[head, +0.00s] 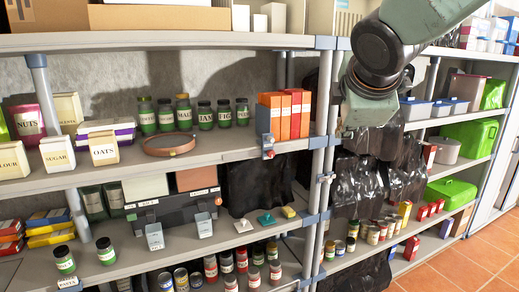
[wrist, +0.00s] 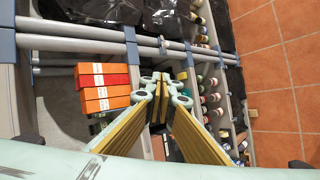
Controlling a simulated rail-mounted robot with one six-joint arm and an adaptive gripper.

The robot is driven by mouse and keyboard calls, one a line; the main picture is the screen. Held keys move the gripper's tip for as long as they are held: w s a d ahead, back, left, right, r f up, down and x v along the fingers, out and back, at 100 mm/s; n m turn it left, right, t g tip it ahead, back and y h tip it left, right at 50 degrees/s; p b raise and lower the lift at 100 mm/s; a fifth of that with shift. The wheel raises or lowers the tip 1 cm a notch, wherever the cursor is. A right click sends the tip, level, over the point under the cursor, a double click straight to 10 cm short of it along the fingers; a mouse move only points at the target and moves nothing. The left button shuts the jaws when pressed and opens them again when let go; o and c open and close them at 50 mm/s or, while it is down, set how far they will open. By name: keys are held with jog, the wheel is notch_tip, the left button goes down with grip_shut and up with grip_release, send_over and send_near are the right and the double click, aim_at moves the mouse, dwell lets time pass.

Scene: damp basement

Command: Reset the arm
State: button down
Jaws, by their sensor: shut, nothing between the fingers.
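My gripper (wrist: 160,82) shows in the wrist view with its two yellow-padded fingers brought together, shut and empty. In the head view my arm comes down from the top right, in front of the shelf posts. The gripper itself is hard to make out there, largely hidden by my wrist. In the wrist view the fingertips appear just right of a row of orange and red boxes (wrist: 103,88); I cannot tell the distance. The same boxes (head: 283,115) stand on the middle shelf in the head view.
Black plastic sheeting (head: 362,185) hangs behind my arm. Green bins (head: 470,137) stand at right. The tiled floor (head: 455,268) at lower right is clear.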

jog(key=s+f+m+g+b, duration=0.1)
jog(key=s+f+m, duration=0.4)
jog(key=s, duration=0.8)
jog(key=s+f+m+g+y+b, duration=0.1)
jog(key=s+f+m, duration=0.5)
jog(key=s, duration=0.7)
jog(key=s+f+m+g+b, duration=0.2)
jog(key=s+f+m+g, duration=0.2)
jog(key=s, duration=1)
notch_tip(320, 180, down, 2)
jog(key=shift+a+f+m, duration=0.2)
jog(key=shift+m, duration=0.8)
